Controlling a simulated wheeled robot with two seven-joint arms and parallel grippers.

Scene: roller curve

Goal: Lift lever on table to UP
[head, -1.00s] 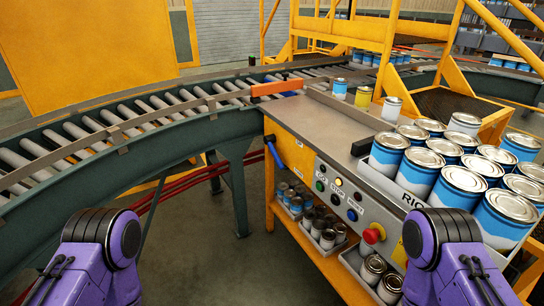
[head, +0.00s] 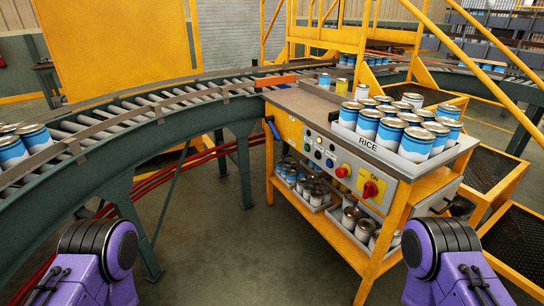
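A lever with a blue handle (head: 274,131) is on the left end of the table (head: 309,106), at the edge of its yellow side panel. The handle hangs on a slant, and no UP mark can be read there. A red rotary switch (head: 370,189) on a yellow plate marked ON sits at the right end of the table's front panel. Purple parts of my two arms show at the bottom left and bottom right, well apart from the table. Neither gripper is in view.
A tray labelled RICE (head: 380,149) with several blue-and-white cans stands on the table's right. A curved roller conveyor (head: 120,120) runs along the left and behind. More cans sit on the lower shelf (head: 340,238). The floor (head: 235,250) in front is clear.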

